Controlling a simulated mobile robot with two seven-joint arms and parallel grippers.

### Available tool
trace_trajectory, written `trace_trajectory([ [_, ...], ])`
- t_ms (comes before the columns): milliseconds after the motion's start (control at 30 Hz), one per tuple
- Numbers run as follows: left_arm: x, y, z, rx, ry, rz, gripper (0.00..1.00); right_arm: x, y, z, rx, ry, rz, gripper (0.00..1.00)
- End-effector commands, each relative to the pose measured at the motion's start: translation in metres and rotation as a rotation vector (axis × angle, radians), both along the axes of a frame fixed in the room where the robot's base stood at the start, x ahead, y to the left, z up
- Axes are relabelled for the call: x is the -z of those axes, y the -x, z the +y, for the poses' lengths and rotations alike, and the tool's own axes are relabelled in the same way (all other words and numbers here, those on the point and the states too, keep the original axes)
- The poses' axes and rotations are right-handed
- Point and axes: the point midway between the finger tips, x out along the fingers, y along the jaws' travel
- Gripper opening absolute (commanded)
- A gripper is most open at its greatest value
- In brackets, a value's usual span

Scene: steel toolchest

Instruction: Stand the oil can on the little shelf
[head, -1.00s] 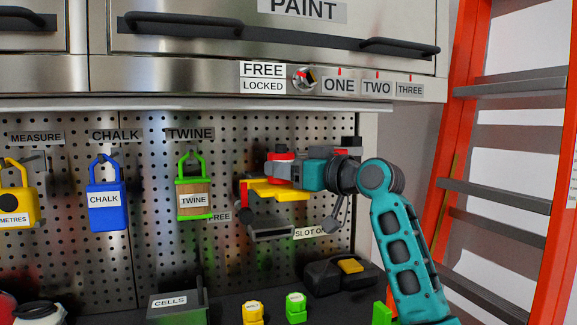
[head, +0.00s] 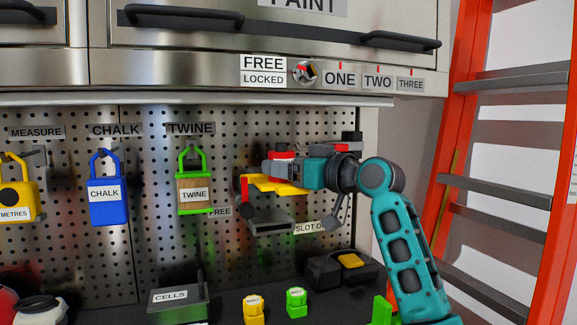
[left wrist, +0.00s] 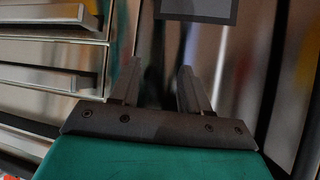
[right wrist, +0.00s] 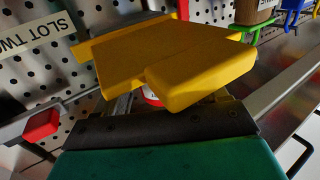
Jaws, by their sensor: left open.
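My right gripper (head: 283,170) reaches in from the right in front of the pegboard. Red pieces (head: 282,154) show at its fingers and a flat yellow piece (head: 272,186) just below them. In the right wrist view the yellow piece (right wrist: 195,70) covers the fingertips, with a bit of a red and white round thing (right wrist: 150,96) behind it. I cannot tell for certain which of these is the oil can, or whether the jaws are closed on it. A small grey ledge (head: 270,228), perhaps the little shelf, is below. My left gripper (left wrist: 158,85) is open and empty, outside the head view.
Blue chalk (head: 105,195), twine (head: 194,190) and yellow measure (head: 18,195) holders hang at left. Below are a cells tray (head: 178,305), small yellow (head: 253,308) and green (head: 296,303) blocks and a black unit (head: 325,270). Drawers overhang above; an orange ladder (head: 460,130) stands right.

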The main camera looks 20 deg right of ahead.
Motion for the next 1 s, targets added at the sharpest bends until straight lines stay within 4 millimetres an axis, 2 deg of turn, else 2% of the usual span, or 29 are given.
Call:
trace_trajectory([
  [133, 0.000, 0.000, 0.000, 0.000, 0.000, 0.000, 0.46, 0.000, 0.000, 0.000, 0.000, 0.001, 0.001, 0.85],
  [467, 0.001, 0.000, 0.000, -0.001, -0.001, 0.000, 0.46, 0.001, 0.005, -0.003, 0.001, 0.001, 0.002, 0.85],
  [633, 0.005, 0.001, 0.000, -0.001, 0.000, 0.004, 0.46, 0.002, 0.026, -0.016, 0.003, 0.005, 0.001, 0.85],
  [1000, 0.009, 0.001, -0.005, 0.008, 0.009, 0.008, 0.46, 0.002, 0.093, -0.055, 0.003, 0.005, 0.001, 0.85],
])
